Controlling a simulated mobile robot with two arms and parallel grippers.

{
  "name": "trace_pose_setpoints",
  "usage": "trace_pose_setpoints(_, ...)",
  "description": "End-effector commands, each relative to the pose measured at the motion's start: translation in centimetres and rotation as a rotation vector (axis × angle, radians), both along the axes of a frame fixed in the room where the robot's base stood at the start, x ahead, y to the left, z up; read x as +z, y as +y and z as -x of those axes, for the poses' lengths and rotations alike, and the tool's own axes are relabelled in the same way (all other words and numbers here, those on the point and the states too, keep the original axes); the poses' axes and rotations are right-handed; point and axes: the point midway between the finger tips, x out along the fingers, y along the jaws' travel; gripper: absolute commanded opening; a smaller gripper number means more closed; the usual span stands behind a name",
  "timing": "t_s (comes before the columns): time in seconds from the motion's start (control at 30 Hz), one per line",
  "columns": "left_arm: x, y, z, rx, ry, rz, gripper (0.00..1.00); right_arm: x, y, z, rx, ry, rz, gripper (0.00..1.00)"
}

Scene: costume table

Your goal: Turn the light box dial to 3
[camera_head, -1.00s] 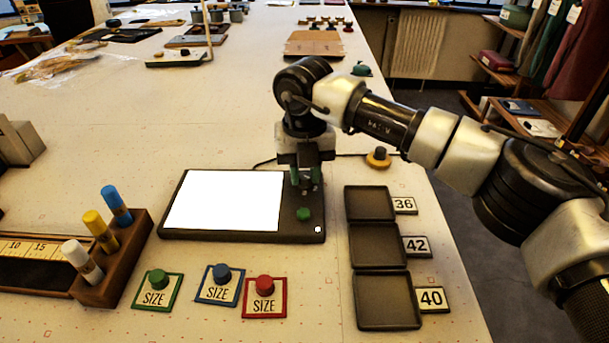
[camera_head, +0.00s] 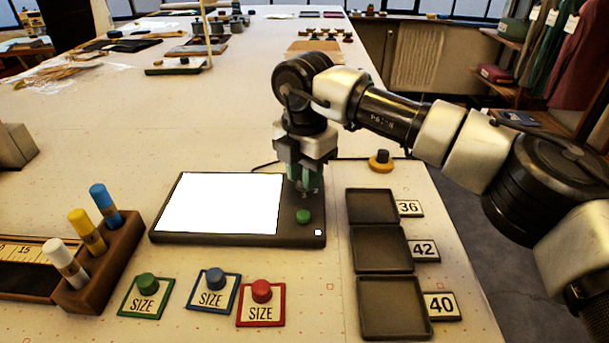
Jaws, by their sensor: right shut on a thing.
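The light box (camera_head: 222,238) lies flat on the table with its white panel (camera_head: 222,203) lit. My right gripper (camera_head: 307,190) points down over the upper right part of the box and is shut on the dial there. The gripper's fingers hide most of the dial, so its setting cannot be read. A green knob (camera_head: 304,216) stands on the box just below the fingers, and a small white square (camera_head: 318,233) is at the lower right corner. My left gripper is not in view.
Three dark trays (camera_head: 381,250) with number cards stand right of the box. Three SIZE cards with knobs, such as the blue one (camera_head: 213,291), lie in front. A wooden rack (camera_head: 99,265) with three markers is at left. A yellow-based knob (camera_head: 381,161) sits behind the trays.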

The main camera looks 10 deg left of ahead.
Motion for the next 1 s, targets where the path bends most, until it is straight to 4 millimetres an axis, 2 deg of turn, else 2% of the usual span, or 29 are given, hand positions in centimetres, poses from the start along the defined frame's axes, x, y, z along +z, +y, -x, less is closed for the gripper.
trace_pose_setpoints(0.23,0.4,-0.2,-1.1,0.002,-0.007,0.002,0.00,0.1,0.0,-0.1,-0.082,-0.003,-0.002,0.02)
trace_pose_setpoints(0.77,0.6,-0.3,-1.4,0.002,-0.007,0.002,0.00,0.2,0.0,-0.1,-0.104,-0.003,-0.002,0.02)
trace_pose_setpoints(0.8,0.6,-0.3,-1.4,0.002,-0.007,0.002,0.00,0.2,0.0,-0.1,-0.104,-0.003,-0.002,0.30)
trace_pose_setpoints(0.93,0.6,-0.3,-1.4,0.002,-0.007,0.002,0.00,0.1,0.0,-0.1,-0.103,-0.003,-0.001,0.50)
trace_pose_setpoints(1.0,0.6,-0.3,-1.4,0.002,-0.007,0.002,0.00,0.1,0.0,0.0,-0.103,-0.002,-0.001,0.51)
